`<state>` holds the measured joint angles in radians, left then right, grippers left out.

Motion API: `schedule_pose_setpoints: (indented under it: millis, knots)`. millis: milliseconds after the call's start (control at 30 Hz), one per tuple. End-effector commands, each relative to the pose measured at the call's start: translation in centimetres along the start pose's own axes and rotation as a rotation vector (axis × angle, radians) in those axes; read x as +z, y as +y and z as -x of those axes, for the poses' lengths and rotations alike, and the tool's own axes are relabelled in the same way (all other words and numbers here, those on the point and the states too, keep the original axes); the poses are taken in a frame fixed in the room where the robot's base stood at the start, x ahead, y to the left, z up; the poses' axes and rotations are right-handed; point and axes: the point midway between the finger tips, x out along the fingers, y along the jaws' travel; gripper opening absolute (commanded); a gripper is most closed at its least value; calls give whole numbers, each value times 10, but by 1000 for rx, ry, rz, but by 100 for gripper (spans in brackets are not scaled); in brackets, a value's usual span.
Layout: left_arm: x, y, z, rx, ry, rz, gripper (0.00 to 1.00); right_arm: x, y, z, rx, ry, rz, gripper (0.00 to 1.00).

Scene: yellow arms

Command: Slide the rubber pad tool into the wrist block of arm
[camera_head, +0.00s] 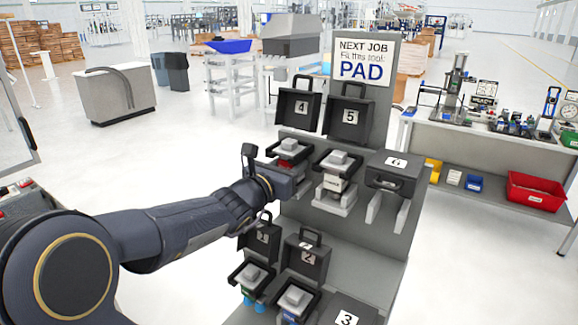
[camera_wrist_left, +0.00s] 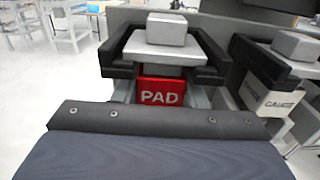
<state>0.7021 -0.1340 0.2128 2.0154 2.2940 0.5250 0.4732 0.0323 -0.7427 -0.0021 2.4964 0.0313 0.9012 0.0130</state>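The rubber pad tool (camera_head: 288,146) sits in the black holder of bay 4, under a raised lid. In the left wrist view its grey block top (camera_wrist_left: 167,28) rests in the dark U-shaped holder (camera_wrist_left: 122,62), with a red PAD label (camera_wrist_left: 160,92) below. My left arm's wrist block (camera_head: 280,180) is just in front of and below this tool. Its dark edge with screws (camera_wrist_left: 150,118) lies before the red label; whether they touch is unclear. No fingers show on this wrist. My right gripper is not in view.
A sign (camera_head: 363,60) reads NEXT JOB, PAD. Bay 5 (camera_head: 337,162) holds a GAUGE tool (camera_wrist_left: 270,100) close on the right. Bay 6 (camera_head: 393,172) has a shut lid. Bays 1 (camera_head: 252,274) and 2 (camera_head: 295,299) hold tools below. A workbench (camera_head: 480,145) stands farther right.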

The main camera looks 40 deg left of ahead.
Motion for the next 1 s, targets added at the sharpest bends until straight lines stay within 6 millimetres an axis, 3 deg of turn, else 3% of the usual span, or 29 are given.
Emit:
schedule_pose_setpoints:
  millis: [33, 300, 1000]
  knots:
    - [0, 0, 0, 0, 0, 0, 32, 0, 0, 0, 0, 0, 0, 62]
    - [0, 0, 0, 0, 0, 0, 0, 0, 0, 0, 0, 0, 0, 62]
    - [9, 0, 0, 0, -3, -1, 0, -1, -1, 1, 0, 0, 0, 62]
